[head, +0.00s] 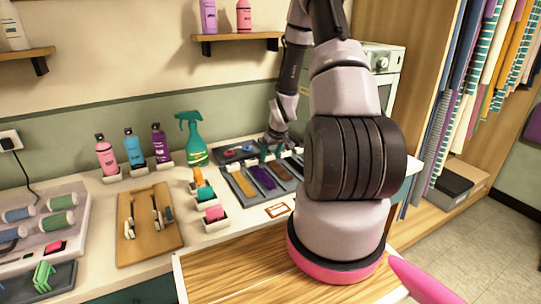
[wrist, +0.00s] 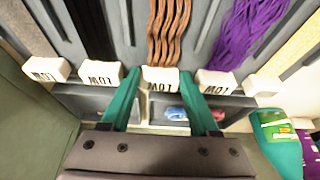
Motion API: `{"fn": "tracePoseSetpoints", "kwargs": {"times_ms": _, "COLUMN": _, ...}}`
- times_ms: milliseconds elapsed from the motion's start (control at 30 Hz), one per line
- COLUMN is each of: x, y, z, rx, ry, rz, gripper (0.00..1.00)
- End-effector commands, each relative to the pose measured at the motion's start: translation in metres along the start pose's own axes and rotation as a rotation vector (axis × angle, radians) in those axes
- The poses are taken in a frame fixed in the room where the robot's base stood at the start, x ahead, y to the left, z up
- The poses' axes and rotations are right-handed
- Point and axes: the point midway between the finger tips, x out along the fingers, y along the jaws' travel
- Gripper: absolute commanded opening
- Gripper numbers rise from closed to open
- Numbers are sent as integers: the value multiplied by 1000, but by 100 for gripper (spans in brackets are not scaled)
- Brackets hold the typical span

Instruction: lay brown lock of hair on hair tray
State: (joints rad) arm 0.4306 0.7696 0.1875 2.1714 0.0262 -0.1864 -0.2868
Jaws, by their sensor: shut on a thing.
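My gripper (wrist: 160,88) has its teal fingers on either side of the white end block of the brown lock of hair (wrist: 168,30) and is shut on it. The wavy brown strands run away from the fingers over a grey slotted tray (wrist: 207,28). I cannot tell whether the lock touches the tray floor. In the head view my gripper (head: 272,142) is small and low at the tray's back end, partly hidden by my arm. The slotted tray (head: 237,189) lies on the counter there, its right side hidden behind my arm. No tray is clearly labelled as the hair tray.
A purple lock (wrist: 245,35) and a dark lock (wrist: 90,30) lie beside the brown one. A dark compartment tray (wrist: 90,98) with blue and red items is close behind. A green spray bottle (head: 193,138) stands left of my gripper. A wooden board (head: 150,245) holds tools.

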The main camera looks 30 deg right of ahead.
Motion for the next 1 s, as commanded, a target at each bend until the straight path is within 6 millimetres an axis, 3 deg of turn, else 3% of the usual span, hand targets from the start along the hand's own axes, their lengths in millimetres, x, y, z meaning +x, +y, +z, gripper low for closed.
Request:
{"fn": "tracePoseSetpoints", "kwargs": {"times_ms": 200, "x": 0, "y": 0, "z": 0, "rx": 0, "ry": 0, "rz": 0, "gripper": 4}}
{"fn": "tracePoseSetpoints", "kwargs": {"times_ms": 233, "x": 0, "y": 0, "z": 0, "rx": 0, "ry": 0, "rz": 0, "gripper": 69}}
{"fn": "tracePoseSetpoints", "kwargs": {"times_ms": 300, "x": 0, "y": 0, "z": 0, "rx": 0, "ry": 0, "rz": 0, "gripper": 96}}
{"fn": "tracePoseSetpoints", "kwargs": {"times_ms": 1000, "x": -8, "y": 0, "z": -4, "rx": 1, "ry": 1, "rz": 0, "gripper": 100}}
